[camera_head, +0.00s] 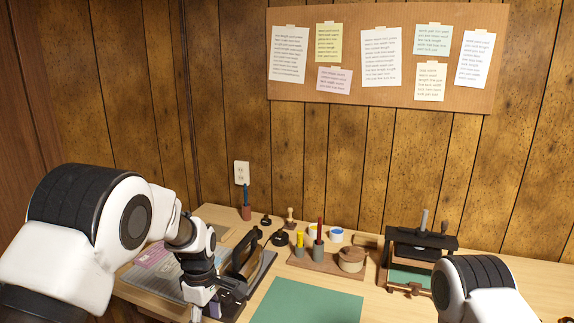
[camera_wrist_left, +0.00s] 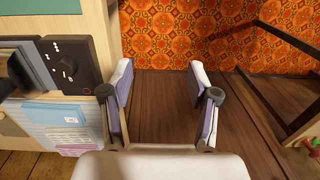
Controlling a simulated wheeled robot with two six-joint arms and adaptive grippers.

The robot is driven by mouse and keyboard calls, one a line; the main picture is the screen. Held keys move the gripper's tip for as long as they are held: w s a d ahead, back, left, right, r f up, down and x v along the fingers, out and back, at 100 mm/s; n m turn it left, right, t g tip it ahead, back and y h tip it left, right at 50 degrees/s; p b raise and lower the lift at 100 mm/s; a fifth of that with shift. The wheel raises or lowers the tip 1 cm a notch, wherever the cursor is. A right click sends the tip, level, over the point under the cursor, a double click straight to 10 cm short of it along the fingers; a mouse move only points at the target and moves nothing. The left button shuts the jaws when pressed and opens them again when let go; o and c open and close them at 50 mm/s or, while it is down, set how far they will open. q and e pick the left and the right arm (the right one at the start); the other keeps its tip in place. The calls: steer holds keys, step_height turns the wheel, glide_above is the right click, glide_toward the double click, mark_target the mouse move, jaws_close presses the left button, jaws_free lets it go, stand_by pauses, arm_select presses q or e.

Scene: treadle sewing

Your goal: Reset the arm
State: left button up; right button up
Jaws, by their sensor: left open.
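My left arm (camera_head: 110,225) comes in from the left in the head view, over the left end of the wooden table. Its gripper (camera_head: 205,303) points down near the table's front left part and is partly cut off by the frame's bottom edge. In the left wrist view, the left gripper (camera_wrist_left: 161,68) is open, with its two pale fingers wide apart and nothing between them. Dark brown boards show between the fingers. My right arm (camera_head: 475,287) shows only as a link at the lower right; its gripper is out of view.
The table (camera_head: 535,283) bears a green mat (camera_head: 305,302), a wooden holder with pots (camera_head: 322,263) and a black-framed press (camera_head: 420,246). A corkboard (camera_head: 385,96) hangs behind. In the wrist view, a black device with a knob (camera_wrist_left: 75,66) stands left of the fingers.

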arm_select(q)
steer(key=s+a+f+m+g, duration=0.1)
steer(key=s+a+f+g, duration=0.15)
steer(key=s+f, duration=0.9)
steer(key=s+a+f+m+g, duration=0.1)
steer(key=s+a+f+g, duration=0.15)
steer(key=s+f, duration=0.9)
steer(key=s+a+m+t, duration=0.25)
steer(key=s+m, duration=0.45)
steer(key=s, duration=0.8)
steer(key=w+m+t, duration=0.2)
steer(key=w+m, duration=0.1)
steer(key=w+m+t, duration=0.1)
steer(key=shift+w+d+r+m, duration=0.15)
steer(key=shift+w+r+m, duration=0.05)
steer(key=shift+r+m, duration=0.2)
